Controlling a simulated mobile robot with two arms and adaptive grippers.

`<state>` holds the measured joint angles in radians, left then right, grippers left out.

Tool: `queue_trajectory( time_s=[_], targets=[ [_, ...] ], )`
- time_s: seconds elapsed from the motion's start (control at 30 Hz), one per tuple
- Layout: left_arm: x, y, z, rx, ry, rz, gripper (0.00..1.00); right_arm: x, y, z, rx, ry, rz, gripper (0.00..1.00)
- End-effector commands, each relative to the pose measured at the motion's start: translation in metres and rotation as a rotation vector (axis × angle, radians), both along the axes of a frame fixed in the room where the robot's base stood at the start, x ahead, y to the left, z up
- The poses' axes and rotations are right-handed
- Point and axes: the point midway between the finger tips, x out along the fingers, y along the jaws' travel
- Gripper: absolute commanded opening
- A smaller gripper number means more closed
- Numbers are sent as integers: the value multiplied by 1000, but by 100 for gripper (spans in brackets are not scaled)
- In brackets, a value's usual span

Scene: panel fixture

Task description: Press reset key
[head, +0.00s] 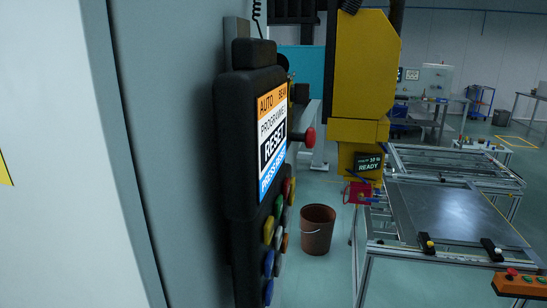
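A black control pendant (239,140) hangs on the grey panel and is seen at a steep angle. A red mushroom button (308,137) juts out at the right of the pendant. Neither of my grippers is in view.
A grey cabinet wall (170,150) fills the left. A brown bucket (317,230) stands on the floor right of the pendant. A yellow machine (361,70) and a metal frame table (455,213) stand farther right. Some floor between the pendant and the table is clear.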

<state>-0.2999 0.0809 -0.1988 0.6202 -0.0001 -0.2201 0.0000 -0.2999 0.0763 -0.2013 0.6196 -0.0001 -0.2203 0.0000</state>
Motion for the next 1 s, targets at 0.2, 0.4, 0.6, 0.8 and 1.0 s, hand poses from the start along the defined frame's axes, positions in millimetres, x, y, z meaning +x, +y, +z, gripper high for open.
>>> queue_trajectory(
  time_s=[0.2,0.4,0.6,0.8,1.0],
  targets=[
    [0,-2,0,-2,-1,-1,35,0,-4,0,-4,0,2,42],
    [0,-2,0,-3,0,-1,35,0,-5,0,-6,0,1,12],
    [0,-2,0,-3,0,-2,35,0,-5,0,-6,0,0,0],
    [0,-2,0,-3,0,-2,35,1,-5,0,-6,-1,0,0],
    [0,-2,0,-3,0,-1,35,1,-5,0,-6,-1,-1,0]
  ],
)
